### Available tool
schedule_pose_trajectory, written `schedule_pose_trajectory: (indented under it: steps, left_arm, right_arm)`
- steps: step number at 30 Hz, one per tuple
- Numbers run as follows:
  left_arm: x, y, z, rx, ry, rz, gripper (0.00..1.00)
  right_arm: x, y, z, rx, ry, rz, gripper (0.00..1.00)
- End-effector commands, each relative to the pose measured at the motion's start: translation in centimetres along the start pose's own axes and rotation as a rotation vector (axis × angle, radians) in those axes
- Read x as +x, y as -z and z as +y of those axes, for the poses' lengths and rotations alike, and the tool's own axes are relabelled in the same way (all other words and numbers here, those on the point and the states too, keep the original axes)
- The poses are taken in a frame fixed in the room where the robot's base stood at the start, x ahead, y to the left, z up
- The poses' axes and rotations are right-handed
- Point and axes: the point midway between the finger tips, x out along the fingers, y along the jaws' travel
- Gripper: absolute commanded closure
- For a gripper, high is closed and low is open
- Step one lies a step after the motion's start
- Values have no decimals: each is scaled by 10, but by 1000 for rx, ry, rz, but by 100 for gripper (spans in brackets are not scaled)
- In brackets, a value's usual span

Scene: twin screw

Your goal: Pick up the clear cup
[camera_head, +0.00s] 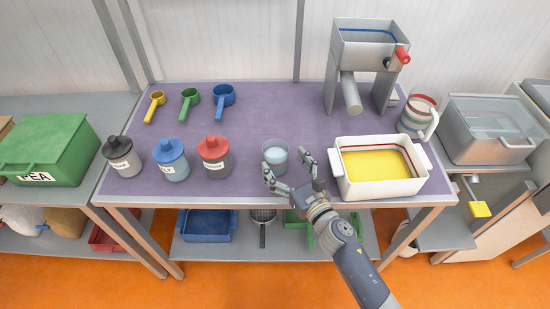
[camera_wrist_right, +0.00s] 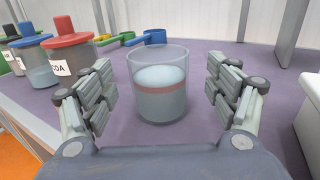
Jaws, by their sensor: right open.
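The clear cup (camera_head: 275,157) stands upright on the purple tabletop, near the middle of its front part. It holds something pale, and in the right wrist view the cup (camera_wrist_right: 160,88) shows a reddish band partway up its side. My right gripper (camera_head: 290,168) is open just in front of the cup. In the right wrist view its two fingers (camera_wrist_right: 160,100) stand to the left and right of the cup, with gaps on both sides. The cup appears a little beyond the fingers. My left gripper is not in view.
A white tray (camera_head: 428,187) with yellow contents stands close to the right of my gripper. Red (camera_head: 213,156), blue (camera_head: 171,161) and black-lidded (camera_head: 122,157) jars stand left. Colored scoops (camera_head: 190,104) lie behind them. A grey machine (camera_head: 366,60) stands at the back right, near a pitcher (camera_head: 419,115).

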Motion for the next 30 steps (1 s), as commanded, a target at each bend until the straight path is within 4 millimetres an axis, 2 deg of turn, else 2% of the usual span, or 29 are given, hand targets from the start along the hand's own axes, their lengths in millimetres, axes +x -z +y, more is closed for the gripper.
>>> schedule_pose_trajectory:
  steps: [11, 15, 22, 23, 27, 30]
  left_arm:
    - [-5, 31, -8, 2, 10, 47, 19]
    - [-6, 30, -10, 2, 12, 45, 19]
    - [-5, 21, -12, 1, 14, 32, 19]
    - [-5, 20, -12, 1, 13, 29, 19]
    - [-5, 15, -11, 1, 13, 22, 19]
    - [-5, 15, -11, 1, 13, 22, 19]
  right_arm:
    - [42, 5, 2, 2, 2, -1, 19]
    - [50, 6, 2, 1, 0, -1, 19]
    - [51, 6, 2, 1, 0, 0, 19]
    - [51, 6, 2, 1, 0, 0, 21]
    - [51, 6, 2, 1, 0, 0, 53]
    - [51, 6, 2, 0, 0, 0, 72]
